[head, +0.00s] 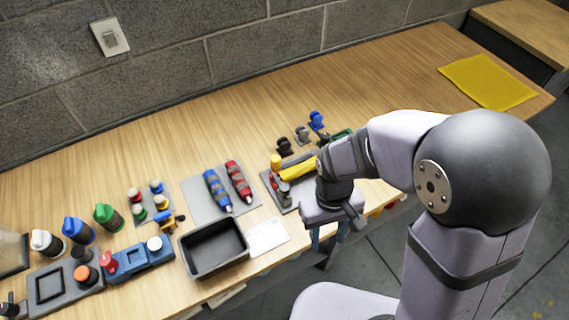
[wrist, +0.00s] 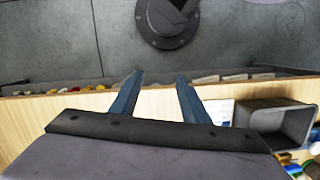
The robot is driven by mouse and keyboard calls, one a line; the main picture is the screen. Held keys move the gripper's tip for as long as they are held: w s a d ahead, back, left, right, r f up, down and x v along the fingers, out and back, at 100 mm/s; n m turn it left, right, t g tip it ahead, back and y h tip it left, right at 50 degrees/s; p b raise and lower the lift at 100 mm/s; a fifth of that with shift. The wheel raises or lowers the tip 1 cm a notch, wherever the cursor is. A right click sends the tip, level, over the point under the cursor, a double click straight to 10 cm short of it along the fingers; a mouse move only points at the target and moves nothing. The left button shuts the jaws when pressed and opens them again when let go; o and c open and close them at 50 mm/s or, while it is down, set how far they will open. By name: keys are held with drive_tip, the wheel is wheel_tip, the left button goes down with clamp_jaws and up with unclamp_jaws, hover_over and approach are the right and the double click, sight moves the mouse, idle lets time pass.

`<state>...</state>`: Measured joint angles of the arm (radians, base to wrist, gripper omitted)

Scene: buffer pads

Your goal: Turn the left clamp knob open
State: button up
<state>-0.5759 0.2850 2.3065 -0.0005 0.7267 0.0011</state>
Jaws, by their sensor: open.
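A dark grey clamp plate (head: 284,203) lies on the bench just left of my wrist in the head view. A yellow bar (head: 299,169) lies across it. A small knob with an orange-yellow top (head: 276,161) stands at the plate's left side; I cannot tell for sure that it is the left clamp knob, or how far it is turned. My wrist hides the plate's right part. My gripper (head: 328,242) hangs by the bench's front edge, clear of the plate. In the wrist view my gripper (wrist: 159,75) is open, with nothing between its two blue fingers.
A black bin (head: 213,248) and a white card (head: 267,237) lie left of my gripper. A blue and a red tool rest on a grey mat (head: 192,191). Several bottles stand far left. Small coloured knobs stand behind the plate. A yellow mat (head: 488,82) lies at the clear right end.

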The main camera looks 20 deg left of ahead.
drive_tip(key=w+a+r+p, duration=0.3)
drive_tip(key=w+a+r, duration=0.1)
drive_tip(key=a, duration=0.4)
wheel_tip(320, 180, up, 4)
drive_tip(key=m+t+y+b, duration=0.1)
drive_tip(key=m+t, duration=0.1)
drive_tip(key=m, duration=0.5)
hover_over(284, 186)
drive_tip(key=shift+w+a, duration=0.2)
drive_tip(key=shift+w, duration=0.05)
drive_tip(key=shift+s+d+m, duration=0.25)
drive_tip(key=shift+s+m, duration=0.05)
drive_tip(key=shift+m, duration=1.3)
drive_tip(key=shift+f+p, duration=0.9)
drive_tip(key=shift+f, duration=2.8)
drive_tip(key=shift+c, duration=0.7)
drive_tip(key=c, duration=0.9)
